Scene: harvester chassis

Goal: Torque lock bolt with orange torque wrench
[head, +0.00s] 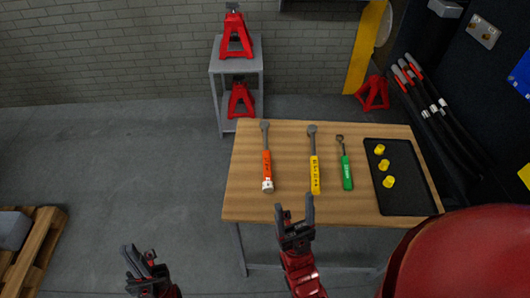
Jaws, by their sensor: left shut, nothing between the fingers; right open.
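The orange torque wrench (267,163) lies on the wooden table (245,205) near its left side, handle toward me and grey head pointing away. My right gripper (295,207) is open and empty at the table's near edge, to the right of and nearer than the orange wrench. My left gripper (138,260) is shut and empty, low over the floor left of the table. I cannot make out the lock bolt in this view.
A yellow wrench (315,172) and a green wrench (346,170) lie right of the orange one. A black tray (410,205) holds three yellow caps. A large red rounded body (465,255) blocks the lower right. A pallet (45,235) sits at left; floor between is clear.

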